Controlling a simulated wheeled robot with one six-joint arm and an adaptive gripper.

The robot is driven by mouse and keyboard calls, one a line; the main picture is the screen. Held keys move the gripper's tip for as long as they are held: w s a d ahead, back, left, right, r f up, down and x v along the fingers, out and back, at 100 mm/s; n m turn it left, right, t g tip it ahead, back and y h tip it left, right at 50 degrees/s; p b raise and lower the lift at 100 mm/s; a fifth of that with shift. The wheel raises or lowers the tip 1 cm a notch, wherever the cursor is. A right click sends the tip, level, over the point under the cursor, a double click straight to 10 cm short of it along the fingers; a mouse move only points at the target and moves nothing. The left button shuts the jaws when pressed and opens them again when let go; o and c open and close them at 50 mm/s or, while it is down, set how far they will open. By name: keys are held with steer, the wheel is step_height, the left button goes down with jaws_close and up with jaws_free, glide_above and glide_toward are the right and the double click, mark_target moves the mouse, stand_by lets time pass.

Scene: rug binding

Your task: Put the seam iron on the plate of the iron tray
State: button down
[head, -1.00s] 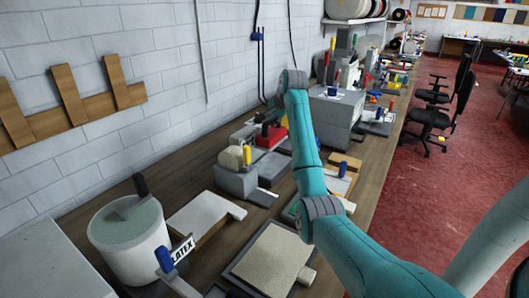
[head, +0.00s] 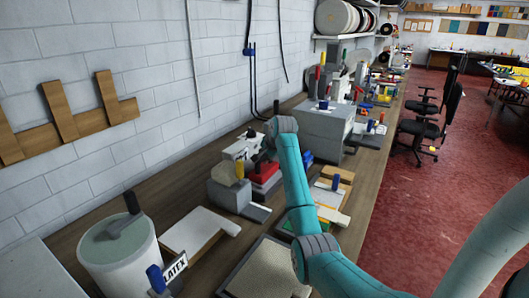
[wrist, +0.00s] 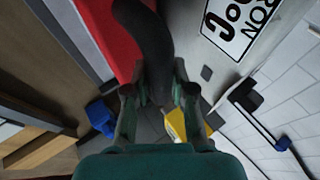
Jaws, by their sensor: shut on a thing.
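The red seam iron (head: 263,172) is at the middle of the bench in the head view, partly hidden by my arm. In the wrist view its red body (wrist: 106,35) lies at the upper left and its dark curved handle (wrist: 146,35) runs down between the fingers. My gripper (wrist: 157,92) is shut on that handle. A white sign (wrist: 238,25) with black lettering, apparently the iron tray's, stands close beside the iron; it also shows in the head view (head: 241,147). The tray's plate is not clear. I cannot tell whether the iron touches its support.
A white latex bucket (head: 122,258) and a pale board (head: 195,228) are nearer. The wall (head: 160,100) borders the bench.

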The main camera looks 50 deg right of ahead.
steer(key=c, duration=1)
jaws_free()
steer(key=shift+r, duration=0.1)
steer(key=v, duration=1.2)
